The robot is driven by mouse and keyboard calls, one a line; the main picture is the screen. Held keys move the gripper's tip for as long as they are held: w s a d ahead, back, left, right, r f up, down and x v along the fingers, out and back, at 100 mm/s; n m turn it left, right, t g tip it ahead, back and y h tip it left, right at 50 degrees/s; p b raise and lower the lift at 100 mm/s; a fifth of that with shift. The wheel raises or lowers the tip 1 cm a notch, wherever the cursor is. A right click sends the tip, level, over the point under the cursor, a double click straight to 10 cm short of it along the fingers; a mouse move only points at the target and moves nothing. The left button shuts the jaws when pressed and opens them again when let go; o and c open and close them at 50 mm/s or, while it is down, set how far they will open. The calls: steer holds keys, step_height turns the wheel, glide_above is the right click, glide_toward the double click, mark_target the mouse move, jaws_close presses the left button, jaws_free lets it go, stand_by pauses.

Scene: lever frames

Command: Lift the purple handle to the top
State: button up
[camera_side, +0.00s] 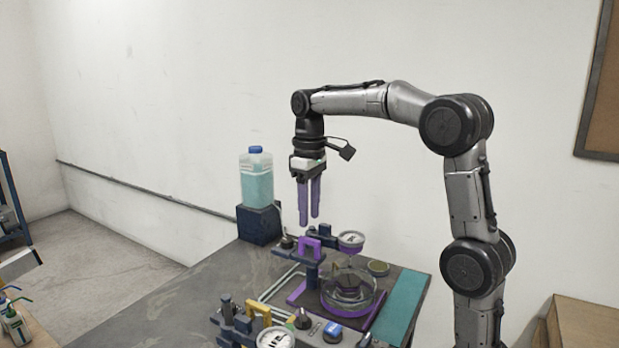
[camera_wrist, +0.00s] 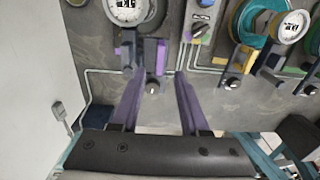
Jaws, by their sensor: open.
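The purple handle (camera_side: 310,246) is a small upright loop on a dark blue lever mount at the back of the work table. In the wrist view a purple part (camera_wrist: 161,52), likely the same handle, shows just beyond my fingertips. My gripper (camera_side: 309,219) has two long purple fingers pointing down. They are apart with nothing between them, and hang a little above the handle without visibly touching it. In the wrist view my gripper (camera_wrist: 159,75) is spread around a dark knob (camera_wrist: 153,87) seen below it.
A white dial gauge (camera_side: 351,239) and a glass bowl (camera_side: 365,307) stand right of the handle. A yellow handle (camera_side: 258,311) is nearer the front. A jug of teal liquid (camera_side: 257,180) stands on a dark blue block (camera_side: 258,225) at back left. The table's left part is bare.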

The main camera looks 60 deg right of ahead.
step_height(320, 180, up, 9)
steer(key=shift+r, duration=0.2)
stand_by(0.8)
steer(key=s+a+r+n+t, duration=0.1)
steer(key=s+a+n+t, duration=0.1)
steer(key=s+a, duration=0.95)
steer(key=s+f+m+t, duration=0.1)
steer(key=s+f, duration=0.3)
steer(key=f, duration=0.4)
steer(key=s+a+f+m+t, duration=0.1)
steer(key=s+f, duration=0.3)
steer(key=f, duration=0.4)
steer(key=shift+s+a+f+t, duration=0.15)
steer(key=shift+s+f+t, duration=0.25)
steer(key=shift+t, duration=0.4)
